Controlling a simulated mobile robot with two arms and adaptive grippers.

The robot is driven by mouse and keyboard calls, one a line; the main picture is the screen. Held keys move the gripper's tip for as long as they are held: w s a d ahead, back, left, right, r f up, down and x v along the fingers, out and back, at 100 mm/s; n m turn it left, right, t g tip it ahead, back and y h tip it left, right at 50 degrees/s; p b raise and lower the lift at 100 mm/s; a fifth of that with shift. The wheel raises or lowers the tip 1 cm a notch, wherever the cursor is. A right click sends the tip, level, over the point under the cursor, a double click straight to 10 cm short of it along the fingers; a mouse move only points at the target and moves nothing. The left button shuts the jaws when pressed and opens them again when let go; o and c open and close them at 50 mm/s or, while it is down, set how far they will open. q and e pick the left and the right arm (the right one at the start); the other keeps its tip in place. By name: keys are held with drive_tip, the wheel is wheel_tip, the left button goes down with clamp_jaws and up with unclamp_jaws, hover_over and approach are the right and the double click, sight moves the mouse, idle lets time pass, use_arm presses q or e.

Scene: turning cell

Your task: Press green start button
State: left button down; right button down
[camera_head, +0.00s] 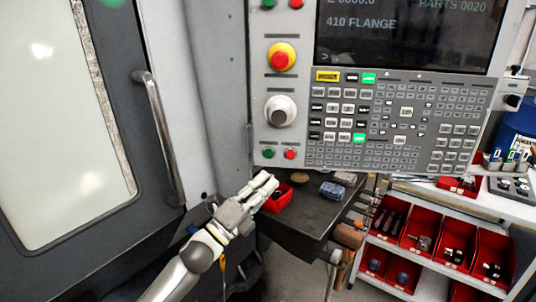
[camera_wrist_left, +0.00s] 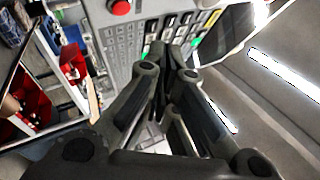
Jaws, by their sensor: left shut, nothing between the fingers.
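The control panel (camera_head: 390,120) has a small green button (camera_head: 268,153) beside a red button (camera_head: 291,154) at its lower left corner. Another green button (camera_head: 268,4) and red button (camera_head: 296,4) show at the top edge. I cannot read which one is the start button. My left gripper (camera_head: 270,181) is shut and empty, just below the lower green button and apart from it in the picture. In the left wrist view my shut fingers (camera_wrist_left: 168,62) point toward the panel (camera_wrist_left: 115,45) and hide part of it. My right gripper is not in view.
A red emergency stop (camera_head: 282,58) and a grey knob (camera_head: 281,110) sit above the lower buttons. Green-lit keys (camera_head: 368,78) show on the keypad. A dark shelf (camera_head: 300,222) with a red bin (camera_head: 279,199) lies below. The machine door handle (camera_head: 160,135) stands left.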

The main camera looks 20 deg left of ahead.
sight(269, 164)
use_arm(q)
drive_tip(key=shift+w+a+b, duration=0.25)
drive_tip(key=shift+w+b, duration=0.3)
drive_tip(key=shift+w, duration=0.9)
drive_tip(key=shift+w+a+b, duration=0.25)
drive_tip(key=shift+w+b, duration=0.35)
drive_tip(key=shift+w, duration=0.8)
drive_tip(key=shift+w+a+b, duration=0.25)
drive_tip(key=shift+w+b, duration=0.3)
drive_tip(key=shift+w, duration=0.9)
drive_tip(key=shift+w, duration=0.1)
drive_tip(key=shift+w+b, duration=0.3)
drive_tip(key=shift+b, duration=0.05)
